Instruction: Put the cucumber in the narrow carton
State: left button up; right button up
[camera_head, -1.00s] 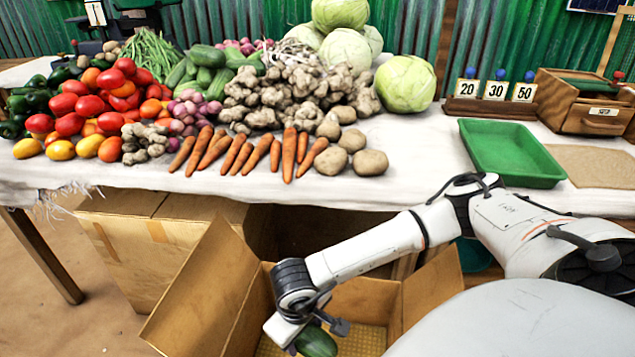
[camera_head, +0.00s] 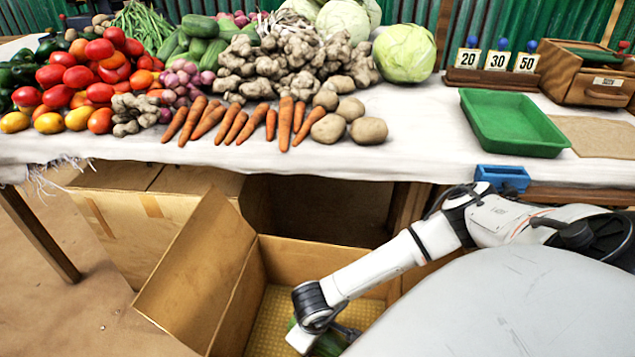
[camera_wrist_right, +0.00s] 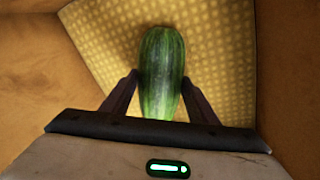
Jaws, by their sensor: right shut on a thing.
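A green striped cucumber (camera_wrist_right: 161,75) is between the fingers of my right gripper (camera_wrist_right: 160,92), which is shut on it. In the head view the cucumber (camera_head: 328,346) is mostly hidden behind the right gripper (camera_head: 325,335). Both are low inside an open cardboard carton (camera_head: 205,275) on the floor in front of the table. The yellow dimpled carton floor (camera_wrist_right: 110,40) lies beyond the cucumber in the wrist view; I cannot tell whether they touch. My left gripper is not in view.
A closed cardboard box (camera_head: 140,225) stands left of the open carton. The table (camera_head: 420,150) above holds vegetables, a green tray (camera_head: 515,125) and a wooden box (camera_head: 585,75). A blue bin (camera_head: 503,177) is at the table's front edge.

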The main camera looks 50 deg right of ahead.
jog(key=shift+f, duration=0.15)
jog(key=o, duration=1.5)
jog(key=shift+c, duration=0.2)
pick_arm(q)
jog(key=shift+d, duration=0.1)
pick_arm(e)
jog(key=shift+r, duration=0.25)
pick_arm(q)
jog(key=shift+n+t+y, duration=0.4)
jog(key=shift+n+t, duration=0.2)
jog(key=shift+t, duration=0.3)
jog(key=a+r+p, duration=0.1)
jog(key=p, duration=0.1)
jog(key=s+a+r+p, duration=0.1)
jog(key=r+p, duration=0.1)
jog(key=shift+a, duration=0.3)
pick_arm(e)
notch_tip(320, 180, up, 12)
jog(key=s+a, duration=0.1)
jog(key=a, duration=0.1)
jog(key=shift+f, duration=0.2)
jog(key=shift+s, duration=0.1)
